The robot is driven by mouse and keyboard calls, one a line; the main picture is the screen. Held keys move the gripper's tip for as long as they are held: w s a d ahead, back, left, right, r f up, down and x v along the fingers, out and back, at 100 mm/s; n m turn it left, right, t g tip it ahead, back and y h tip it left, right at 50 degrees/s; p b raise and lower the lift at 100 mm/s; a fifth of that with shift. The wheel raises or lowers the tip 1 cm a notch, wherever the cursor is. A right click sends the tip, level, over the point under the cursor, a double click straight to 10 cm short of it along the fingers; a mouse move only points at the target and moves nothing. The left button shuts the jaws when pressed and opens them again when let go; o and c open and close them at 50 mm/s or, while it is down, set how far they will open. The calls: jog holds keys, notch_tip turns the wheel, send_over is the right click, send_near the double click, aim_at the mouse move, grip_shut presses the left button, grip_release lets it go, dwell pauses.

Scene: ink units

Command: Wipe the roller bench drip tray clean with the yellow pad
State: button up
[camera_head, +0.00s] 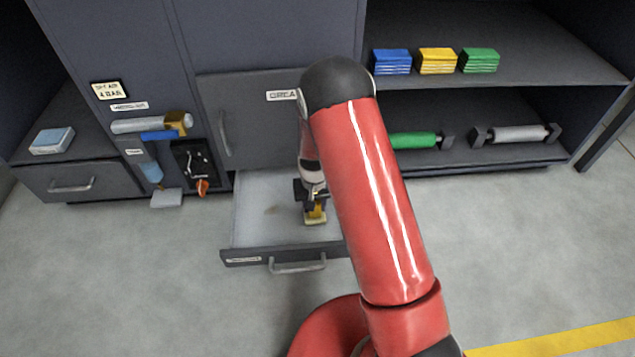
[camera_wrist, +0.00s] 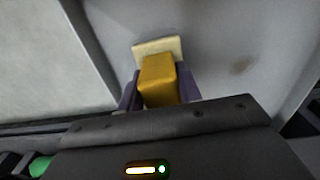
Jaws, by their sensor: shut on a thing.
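The drip tray (camera_head: 255,225) is an open drawer with a pale grey floor, pulled out below the dark cabinet; its floor also shows in the wrist view (camera_wrist: 215,35). My gripper (camera_head: 314,203) is inside the tray and shut on the yellow block of the pad (camera_head: 316,218). In the wrist view my gripper (camera_wrist: 160,95) has its two fingers on either side of the yellow block, with the pad's pale yellow base (camera_wrist: 158,46) beyond it, at the tray floor.
The tray's front wall and handle (camera_head: 298,266) face the open floor. Blue, yellow and green folded stacks (camera_head: 437,61) lie on the right shelf, above green and grey rollers (camera_head: 515,135). A spouted unit (camera_head: 150,124) and a left drawer (camera_head: 80,182) stand at left.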

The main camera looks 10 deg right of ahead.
jog(key=shift+a+r+p, duration=0.15)
jog(key=shift+r+p, duration=1.7)
jog(key=shift+r, duration=1.95)
